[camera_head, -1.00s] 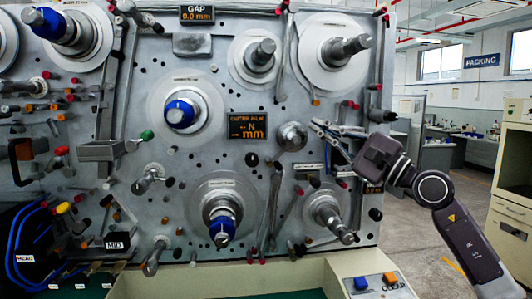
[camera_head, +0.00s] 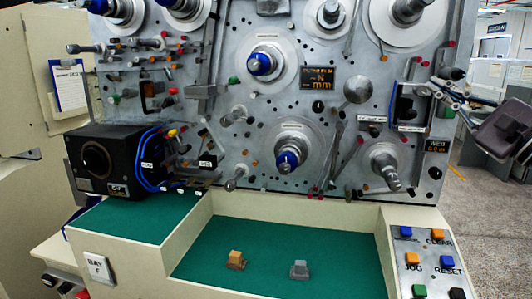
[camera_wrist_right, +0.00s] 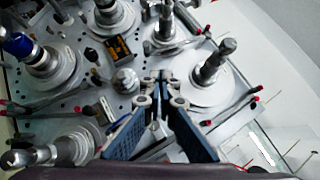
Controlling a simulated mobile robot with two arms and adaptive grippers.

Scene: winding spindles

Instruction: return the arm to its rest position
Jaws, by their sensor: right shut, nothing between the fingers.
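My right gripper (camera_head: 442,88) is at the right edge of the winding panel (camera_head: 215,125) in the head view, with its arm coming in from the right. Its fingers point left toward the panel; I cannot tell how far off it they are. In the right wrist view the fingers (camera_wrist_right: 161,82) meet at their tips, shut, with nothing between them. Spindles on the panel lie beyond them in that view. My left arm and gripper are in no view.
The panel carries spindles, some with blue hubs (camera_head: 262,64), and many protruding pegs. A button box (camera_head: 430,262) stands right. Floor shows behind my right arm.

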